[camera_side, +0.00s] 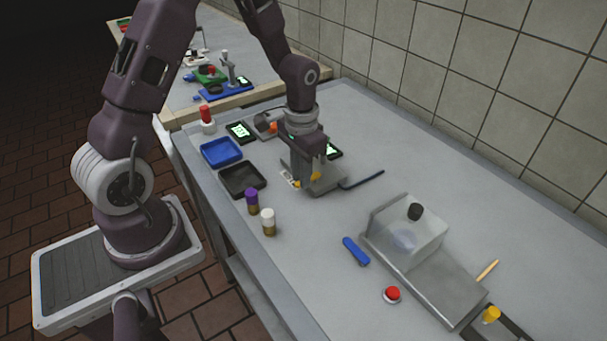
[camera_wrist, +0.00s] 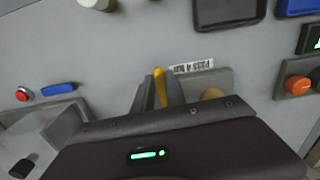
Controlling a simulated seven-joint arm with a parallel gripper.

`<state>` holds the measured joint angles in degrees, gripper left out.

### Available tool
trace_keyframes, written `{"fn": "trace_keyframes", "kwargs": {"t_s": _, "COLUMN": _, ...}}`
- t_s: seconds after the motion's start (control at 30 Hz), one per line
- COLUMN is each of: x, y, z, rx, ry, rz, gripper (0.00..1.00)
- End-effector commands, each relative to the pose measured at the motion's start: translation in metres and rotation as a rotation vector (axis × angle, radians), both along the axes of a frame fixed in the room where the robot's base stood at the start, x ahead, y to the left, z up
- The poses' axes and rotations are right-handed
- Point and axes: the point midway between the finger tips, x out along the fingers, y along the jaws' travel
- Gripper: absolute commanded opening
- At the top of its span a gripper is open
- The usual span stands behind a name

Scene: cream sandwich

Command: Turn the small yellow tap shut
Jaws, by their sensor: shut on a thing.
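My gripper (camera_side: 303,173) reaches down to a grey block (camera_side: 325,183) on the bench. In the wrist view its two grey fingers (camera_wrist: 159,92) are shut on the small yellow tap (camera_wrist: 160,86), which shows as a narrow yellow handle between them. A rounder, dull yellow knob (camera_wrist: 212,94) sits on the block just right of the fingers. A white printed label (camera_wrist: 193,66) lies beside the tap. The gripper body hides the lower part of the block in the wrist view, and the tap's exact angle is hard to tell.
A black tray (camera_side: 242,180) and a blue tray (camera_side: 221,152) stand left of the block. Purple-capped (camera_side: 252,201) and white-capped (camera_side: 268,222) jars stand in front. A dark bent rod (camera_side: 362,179) extends right. A clear box (camera_side: 408,232) stands further right.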

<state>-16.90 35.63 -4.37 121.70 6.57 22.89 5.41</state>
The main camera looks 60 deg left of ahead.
Motion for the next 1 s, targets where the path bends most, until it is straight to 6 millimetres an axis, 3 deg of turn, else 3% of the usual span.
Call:
{"fn": "trace_keyframes", "kwargs": {"t_s": 0.67, "x": 0.0008, "y": 0.0023, "z": 0.0005, "rx": 0.001, "ry": -0.002, "rz": -0.051, "gripper": 0.0}}
{"fn": "trace_keyframes", "kwargs": {"t_s": 0.7, "x": 0.0008, "y": 0.0023, "z": 0.0005, "rx": 0.001, "ry": -0.003, "rz": -0.05, "gripper": 0.24}}
{"fn": "trace_keyframes", "kwargs": {"t_s": 0.77, "x": 0.0007, "y": 0.0023, "z": 0.0004, "rx": 0.001, "ry": -0.002, "rz": -0.05, "gripper": 0.36}}
{"fn": "trace_keyframes", "kwargs": {"t_s": 1.0, "x": 0.0003, "y": 0.0021, "z": 0.0001, "rx": 0.0, "ry": -0.001, "rz": -0.049, "gripper": 0.38}}
